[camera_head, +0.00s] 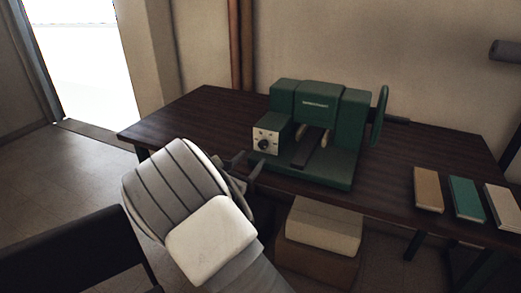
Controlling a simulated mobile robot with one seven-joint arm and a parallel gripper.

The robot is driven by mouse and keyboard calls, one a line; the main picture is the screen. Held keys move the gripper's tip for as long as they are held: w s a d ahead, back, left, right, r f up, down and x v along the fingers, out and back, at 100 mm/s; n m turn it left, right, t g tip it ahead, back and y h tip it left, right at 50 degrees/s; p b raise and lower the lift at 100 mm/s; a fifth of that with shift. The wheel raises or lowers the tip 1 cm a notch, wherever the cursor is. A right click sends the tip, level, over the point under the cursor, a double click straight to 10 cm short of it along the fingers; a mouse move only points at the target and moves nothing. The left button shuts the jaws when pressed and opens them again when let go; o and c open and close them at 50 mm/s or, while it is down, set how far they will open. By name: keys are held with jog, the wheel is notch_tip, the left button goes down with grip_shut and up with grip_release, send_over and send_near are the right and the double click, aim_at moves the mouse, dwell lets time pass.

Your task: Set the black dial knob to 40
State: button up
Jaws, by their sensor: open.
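The black dial knob (264,144) sits on a pale square plate (258,135) on the front left of a green machine (319,112). The dial's marks are too small to read, so I cannot tell its setting. My gripper (246,165) is just below and left of the dial, near the table's front edge. Its two dark fingers are apart and nothing shows between them. I cannot tell how far it is from the knob in depth. My pale arm covers part of the lower left of the view.
The machine stands on a dark wooden table (178,124), with a green wheel (379,115) on its right. Three books, brown (428,190), green (465,198) and pale (502,208), lie at the right. Boxes (324,226) stand below. The table's left part is clear.

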aim_at(262, 147)
jog(key=x, duration=0.8)
jog(key=shift+b, duration=0.35)
jog(key=shift+c, duration=0.2)
grip_shut()
